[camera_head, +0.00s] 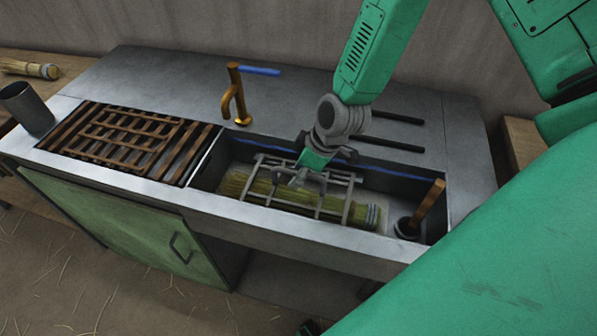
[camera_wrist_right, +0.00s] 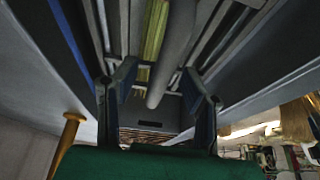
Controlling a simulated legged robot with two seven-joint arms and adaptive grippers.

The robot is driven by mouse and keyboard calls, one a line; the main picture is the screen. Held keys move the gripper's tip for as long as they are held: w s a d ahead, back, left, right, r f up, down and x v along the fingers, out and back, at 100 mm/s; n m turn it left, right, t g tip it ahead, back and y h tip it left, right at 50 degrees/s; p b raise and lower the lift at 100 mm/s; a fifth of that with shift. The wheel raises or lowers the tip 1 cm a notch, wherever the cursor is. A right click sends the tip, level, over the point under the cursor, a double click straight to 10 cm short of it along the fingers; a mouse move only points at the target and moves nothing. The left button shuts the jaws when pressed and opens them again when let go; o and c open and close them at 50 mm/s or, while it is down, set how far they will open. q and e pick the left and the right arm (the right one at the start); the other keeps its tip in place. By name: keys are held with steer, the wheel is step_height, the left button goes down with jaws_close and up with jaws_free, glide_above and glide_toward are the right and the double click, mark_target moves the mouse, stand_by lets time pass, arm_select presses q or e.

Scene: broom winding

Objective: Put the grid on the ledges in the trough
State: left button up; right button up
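The grey metal grid (camera_head: 322,209) is an open frame of bars. It lies lengthwise in the trough (camera_head: 218,170), above a straw broom bundle (camera_head: 236,186). Whether it rests on the ledges is not clear. My right gripper (camera_head: 300,178) is down at the middle of the grid, from above. In the right wrist view, the fingers of my right gripper (camera_wrist_right: 159,72) stand apart, with a thick grey bar of the grid (camera_wrist_right: 176,50) between them. A gap shows beside the bar, so the gripper looks open around it. My left gripper is out of view.
A brass tap (camera_head: 239,95) stands behind the trough. A brown slatted rack (camera_head: 130,135) lies left of it, beside a grey cup (camera_head: 27,108). A dark cup with a wooden handle (camera_head: 429,205) stands at the trough's right end.

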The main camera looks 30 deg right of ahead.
steer(key=shift+s, duration=0.1)
steer(key=shift+d+r, duration=0.1)
steer(key=shift+r, duration=0.05)
steer(key=w+a+r+p+v, duration=0.1)
steer(key=p+v, duration=0.6)
steer(key=v, duration=1.1)
steer(key=shift+w+a, duration=0.35)
steer(key=shift+w, duration=0.1)
